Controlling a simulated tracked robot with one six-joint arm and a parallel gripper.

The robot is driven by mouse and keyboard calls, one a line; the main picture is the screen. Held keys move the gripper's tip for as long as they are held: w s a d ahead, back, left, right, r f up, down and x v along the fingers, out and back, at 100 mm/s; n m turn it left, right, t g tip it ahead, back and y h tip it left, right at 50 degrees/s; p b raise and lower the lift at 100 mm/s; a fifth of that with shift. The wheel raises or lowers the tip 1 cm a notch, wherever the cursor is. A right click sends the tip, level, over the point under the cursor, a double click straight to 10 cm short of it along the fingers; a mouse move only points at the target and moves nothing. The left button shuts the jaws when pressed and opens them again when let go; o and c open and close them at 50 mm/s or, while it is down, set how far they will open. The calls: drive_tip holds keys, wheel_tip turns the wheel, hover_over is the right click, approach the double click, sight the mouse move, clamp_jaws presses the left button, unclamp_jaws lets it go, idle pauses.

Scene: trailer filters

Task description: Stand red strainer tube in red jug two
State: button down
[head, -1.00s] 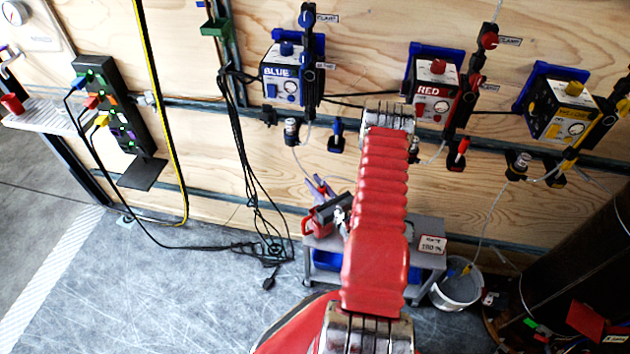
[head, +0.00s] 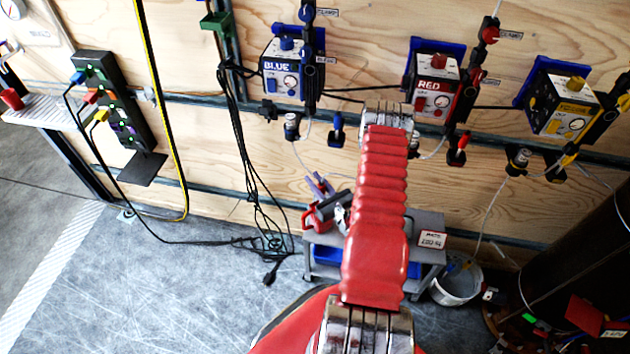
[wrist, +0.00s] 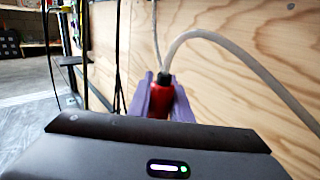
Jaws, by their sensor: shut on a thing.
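My gripper (head: 318,186) is small in the head view, beyond my red arm, in front of the plywood wall and above a grey cart. In the wrist view its two purple fingers (wrist: 160,98) are shut on the red strainer tube (wrist: 159,103). The tube is roughly upright, with a black top end and a pale hose running from it. Its lower end is hidden behind my gripper body. A small red vessel (head: 12,98) stands on a white shelf at the far left of the head view; I cannot tell whether it is red jug two.
The grey cart (head: 428,222) holds a blue bin (head: 408,268). A white bucket (head: 455,287) stands at its right. Blue (head: 283,75), red (head: 433,85) and yellow (head: 562,105) pump units hang on the wall. Black cables hang left of the cart. Floor at the left is clear.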

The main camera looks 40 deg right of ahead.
drive_tip(key=shift+f, duration=0.7)
idle(0.6)
drive_tip(key=c, duration=1.5)
unclamp_jaws()
drive_tip(key=shift+c, duration=0.2)
drive_tip(key=shift+s, duration=0.1)
drive_tip(key=s+a, duration=0.1)
drive_tip(key=s, duration=1.2)
drive_tip(key=shift+s+a, duration=0.25)
drive_tip(key=shift+a, duration=0.1)
